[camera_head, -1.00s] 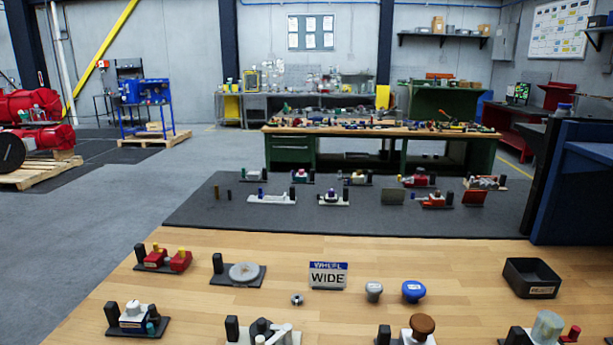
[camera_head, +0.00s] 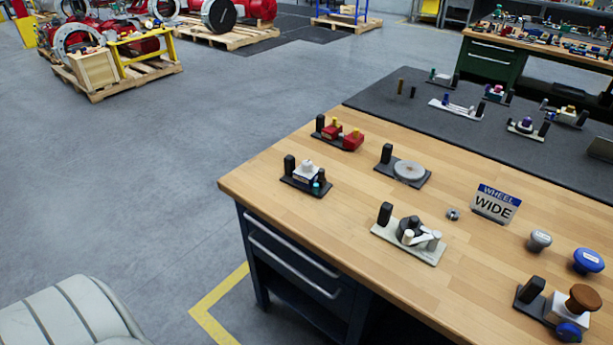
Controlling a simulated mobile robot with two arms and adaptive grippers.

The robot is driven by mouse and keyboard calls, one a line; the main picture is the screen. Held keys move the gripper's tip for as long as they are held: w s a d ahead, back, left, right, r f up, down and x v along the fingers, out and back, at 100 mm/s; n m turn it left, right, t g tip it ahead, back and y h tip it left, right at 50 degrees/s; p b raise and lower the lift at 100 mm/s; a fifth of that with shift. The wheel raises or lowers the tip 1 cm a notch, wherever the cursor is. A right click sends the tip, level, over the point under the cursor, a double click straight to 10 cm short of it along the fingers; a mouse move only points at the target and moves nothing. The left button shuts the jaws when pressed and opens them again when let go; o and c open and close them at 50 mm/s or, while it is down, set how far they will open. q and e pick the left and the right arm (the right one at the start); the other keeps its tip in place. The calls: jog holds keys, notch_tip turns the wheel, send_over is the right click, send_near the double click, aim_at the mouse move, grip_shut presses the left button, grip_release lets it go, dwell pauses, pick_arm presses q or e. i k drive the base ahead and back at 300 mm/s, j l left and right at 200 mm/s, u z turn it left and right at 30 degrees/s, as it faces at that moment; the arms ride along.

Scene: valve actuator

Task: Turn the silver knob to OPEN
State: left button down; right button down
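A silver-grey knob (camera_head: 539,240) with a rounded top stands loose on the wooden bench at the right, beside a blue knob (camera_head: 587,261). A round grey disc (camera_head: 409,171) sits on a dark plate further back. A grey lever unit (camera_head: 417,238) with a white handle is on a pale plate near the front edge. A white block with a light-coloured knob on top (camera_head: 307,171) is on a dark plate at the left. I cannot tell which one is the task's silver knob, and no OPEN marking is readable. Neither gripper is in view.
A dark mat (camera_head: 433,128) with several units lies behind. Open floor is at left.

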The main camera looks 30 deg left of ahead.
aim_at(306, 165)
jog(key=i+j+u, duration=0.1)
jog(key=u, duration=0.85)
